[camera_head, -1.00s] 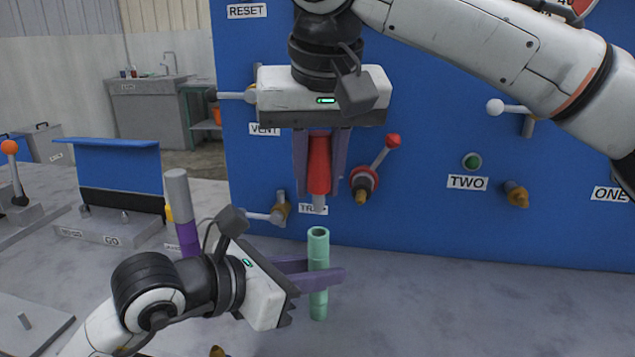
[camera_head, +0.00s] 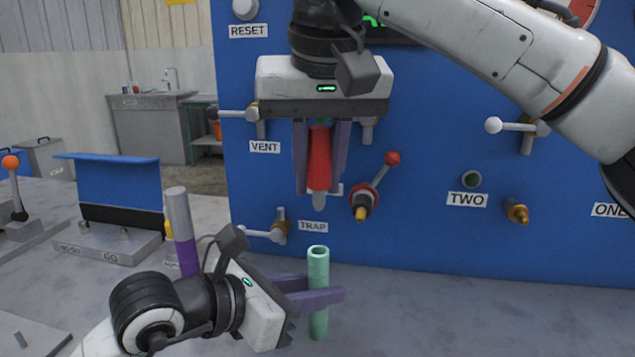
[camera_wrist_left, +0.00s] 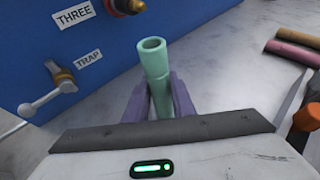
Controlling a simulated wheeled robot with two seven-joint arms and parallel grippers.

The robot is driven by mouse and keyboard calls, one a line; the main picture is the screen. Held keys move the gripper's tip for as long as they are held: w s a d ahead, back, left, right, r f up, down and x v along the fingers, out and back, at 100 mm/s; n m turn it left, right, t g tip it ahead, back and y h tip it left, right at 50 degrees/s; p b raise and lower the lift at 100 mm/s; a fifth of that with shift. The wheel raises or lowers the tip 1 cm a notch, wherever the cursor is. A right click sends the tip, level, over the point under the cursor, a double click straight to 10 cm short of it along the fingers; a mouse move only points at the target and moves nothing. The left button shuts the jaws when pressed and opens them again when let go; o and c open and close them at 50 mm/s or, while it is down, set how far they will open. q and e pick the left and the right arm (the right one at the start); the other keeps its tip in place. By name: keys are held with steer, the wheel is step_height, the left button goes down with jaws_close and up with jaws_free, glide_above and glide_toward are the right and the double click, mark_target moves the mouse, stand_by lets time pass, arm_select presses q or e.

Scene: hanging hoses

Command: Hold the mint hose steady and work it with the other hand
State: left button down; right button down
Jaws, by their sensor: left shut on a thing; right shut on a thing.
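The mint hose (camera_head: 318,268) is a short upright tube with an open top end. My left gripper (camera_head: 312,297) is shut around its middle and holds it from the left. The hose also shows in the left wrist view (camera_wrist_left: 153,60) between the purple fingers, with its open end up. My right gripper (camera_head: 320,160) points down above the hose. It is shut on a red tapered piece (camera_head: 319,150) with a grey tip (camera_head: 319,200). The grey tip is above the hose's open end, with a clear gap between them.
A blue panel (camera_head: 430,230) stands behind, with levers, a red-knobbed valve (camera_head: 365,200) and brass fittings. A grey and purple cylinder (camera_head: 180,225) stands left of my left gripper. Several coloured rods (camera_wrist_left: 292,50) lie at right in the left wrist view. The table right of the hose is clear.

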arm_select(q)
steer(key=c, duration=1.4)
jaws_free()
steer(key=shift+c, duration=0.2)
arm_select(e)
steer(key=shift+r, duration=0.1)
